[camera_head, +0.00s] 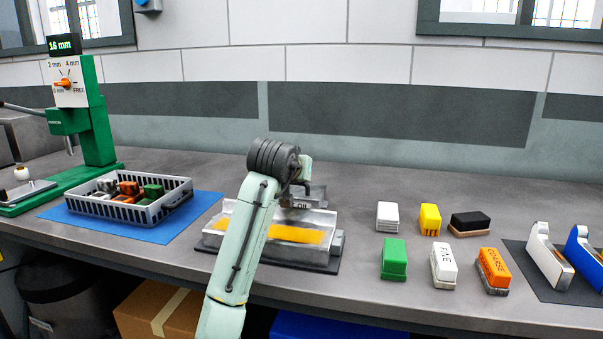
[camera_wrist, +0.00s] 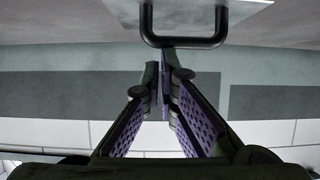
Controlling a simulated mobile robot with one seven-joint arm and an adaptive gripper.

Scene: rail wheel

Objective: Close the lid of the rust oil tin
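The rust oil tin (camera_head: 328,219) is a pale metal box with an orange-yellow band, on a dark base in the middle of the bench. A grey panel that looks like its raised lid (camera_head: 318,194) stands at its back, partly hidden by my arm. In the wrist view a pale plate (camera_wrist: 240,8) with a dark U-shaped handle (camera_wrist: 186,42) shows at the top, likely the lid. My gripper (camera_wrist: 163,72) has its purple-padded fingertips close together just below the handle in that picture. Nothing is seen between them; contact with the handle and the finger gap are unclear.
A grey basket (camera_head: 125,208) of blocks on a blue mat (camera_head: 205,212) and a green press (camera_head: 95,130) stand at left. Several coloured blocks, including a green one (camera_head: 394,258), and tape dispensers (camera_head: 548,256) are at right. The wall is behind the bench.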

